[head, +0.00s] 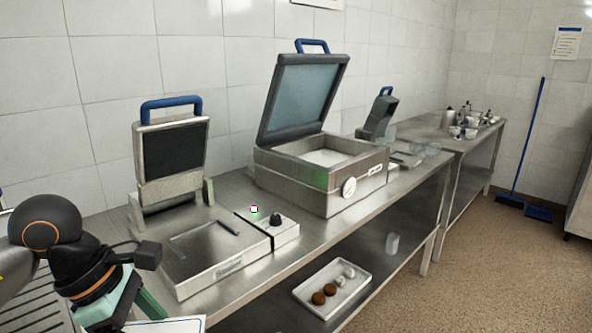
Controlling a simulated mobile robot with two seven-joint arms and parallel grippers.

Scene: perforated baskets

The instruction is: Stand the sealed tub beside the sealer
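Several machines with blue handles stand on the steel bench. The nearest (172,150) has a raised dark-faced lid over a shallow metal bed. A larger one (315,190) has its glass lid open, and a smaller one (378,117) stands farther back. I cannot tell which is the sealer. Clear tubs (431,149) sit on the bench past the large machine, too small to tell whether any is sealed. My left gripper (128,302) is low at the left, before the near machine; its fingers are unclear. My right gripper is out of view.
A white tray (333,289) with brown and pale round items is on the lower shelf, with a translucent cup (392,243) farther along. A control box (272,228) with a black knob adjoins the near machine. A blue broom (526,150) leans at the far wall.

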